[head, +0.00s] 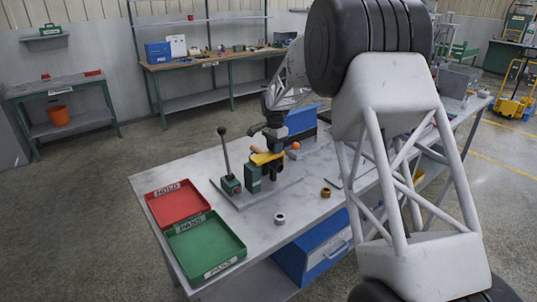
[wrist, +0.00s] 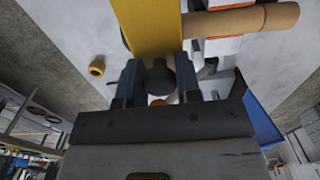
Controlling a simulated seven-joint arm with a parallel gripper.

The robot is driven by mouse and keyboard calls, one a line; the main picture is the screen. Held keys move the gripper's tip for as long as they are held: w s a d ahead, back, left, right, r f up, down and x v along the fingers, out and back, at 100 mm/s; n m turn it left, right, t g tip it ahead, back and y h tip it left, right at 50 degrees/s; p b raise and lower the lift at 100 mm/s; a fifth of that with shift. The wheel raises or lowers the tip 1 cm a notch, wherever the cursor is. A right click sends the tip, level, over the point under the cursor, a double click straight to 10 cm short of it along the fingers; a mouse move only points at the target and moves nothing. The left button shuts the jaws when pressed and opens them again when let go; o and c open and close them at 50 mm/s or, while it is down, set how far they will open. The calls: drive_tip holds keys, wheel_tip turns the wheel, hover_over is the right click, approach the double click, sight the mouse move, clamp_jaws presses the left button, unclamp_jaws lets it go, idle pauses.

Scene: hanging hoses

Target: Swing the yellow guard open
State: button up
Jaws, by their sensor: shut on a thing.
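The yellow guard (head: 266,157) is on the small green press (head: 252,178) on the table, in the head view. It also fills the top middle of the wrist view (wrist: 150,28) as a yellow plate. My gripper (head: 272,146) is directly above and at the guard. In the wrist view, my gripper (wrist: 162,80) has its two fingers on either side of a dark round knob (wrist: 160,72) at the guard's edge, and is shut on it. The knob's attachment to the guard is partly hidden. A tan cylinder (wrist: 245,20) lies beside the guard.
The lever (head: 226,153) stands upright left of the press. The red HOLD tray (head: 178,204) and green PASS tray (head: 206,246) are at the table's left. A steel ring (head: 280,218), a brass ring (head: 326,192) and an orange ball (head: 295,146) lie nearby. The front table is mostly clear.

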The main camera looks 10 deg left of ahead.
drive_tip(key=shift+r, duration=0.1)
drive_tip(key=shift+s+a+r, duration=0.2)
drive_tip(key=shift+r, duration=0.35)
drive_tip(key=shift+s+a+r, duration=0.15)
drive_tip(key=shift+r, duration=0.35)
drive_tip(key=shift+s+a+r, duration=0.25)
drive_tip(key=shift+a+r, duration=0.05)
drive_tip(key=shift+r, duration=0.2)
drive_tip(key=shift+s+a+r, duration=0.25)
drive_tip(key=shift+r, duration=0.2)
